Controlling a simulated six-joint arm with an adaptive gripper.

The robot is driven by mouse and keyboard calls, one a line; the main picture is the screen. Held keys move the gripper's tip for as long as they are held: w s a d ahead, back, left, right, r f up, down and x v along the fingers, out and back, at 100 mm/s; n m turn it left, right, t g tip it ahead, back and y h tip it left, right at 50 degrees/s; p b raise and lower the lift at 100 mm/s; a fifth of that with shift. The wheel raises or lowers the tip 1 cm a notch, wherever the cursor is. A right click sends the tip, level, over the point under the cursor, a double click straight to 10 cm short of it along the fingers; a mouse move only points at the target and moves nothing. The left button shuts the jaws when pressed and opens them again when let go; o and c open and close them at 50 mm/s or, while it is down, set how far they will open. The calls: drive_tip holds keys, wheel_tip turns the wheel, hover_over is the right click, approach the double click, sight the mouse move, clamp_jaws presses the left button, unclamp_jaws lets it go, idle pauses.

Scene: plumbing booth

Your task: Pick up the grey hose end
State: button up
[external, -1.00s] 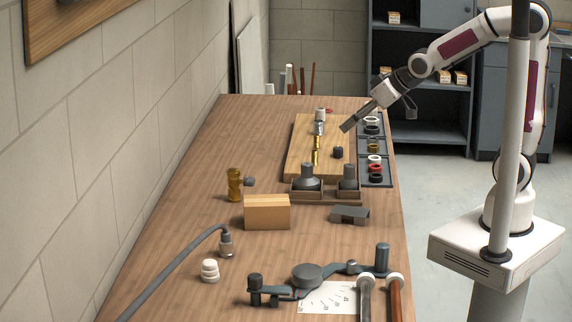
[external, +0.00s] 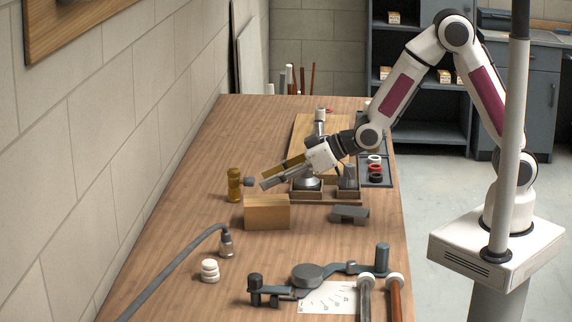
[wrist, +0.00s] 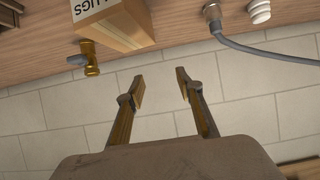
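The grey hose (external: 175,268) lies along the left front of the table, and its end (external: 226,246) has a metal fitting standing upright on the wood. In the wrist view the hose end (wrist: 212,13) shows at the top, right of centre, with the hose (wrist: 265,52) curving off to the right. My gripper (external: 266,178) is in the air above the table, behind the hose end and apart from it. In the wrist view my gripper (wrist: 162,88) is open, with nothing between its fingers.
A cardboard box (external: 267,213) and a brass valve (external: 234,185) stand behind the hose end. A stack of white rings (external: 210,271) stands just in front of it. A dark grey bending tool (external: 307,278) lies to the right. The wall (external: 100,165) runs along the left.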

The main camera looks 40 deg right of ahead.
sight(226, 231)
drive_tip(key=s+a+f+y, duration=0.1)
drive_tip(key=s+a+f, duration=0.1)
drive_tip(key=a, duration=0.1)
drive_tip(key=s+a+f+n, duration=0.1)
drive_tip(key=s+a+f, duration=0.1)
drive_tip(key=a, duration=0.2)
drive_tip(key=s+a+f+n+y, duration=0.1)
drive_tip(key=s+a+f, duration=0.1)
drive_tip(key=s+a, duration=0.1)
drive_tip(key=shift+a+f+g+y, duration=0.3)
drive_tip(key=shift+a+f+g, duration=0.1)
drive_tip(key=shift+a, duration=0.15)
drive_tip(key=shift+w, duration=0.1)
drive_tip(key=shift+x, duration=1.2)
drive_tip(key=shift+x, duration=1.6)
drive_tip(key=shift+w+a+f, duration=0.5)
drive_tip(key=shift+w+a, duration=0.1)
drive_tip(key=shift+w, duration=0.1)
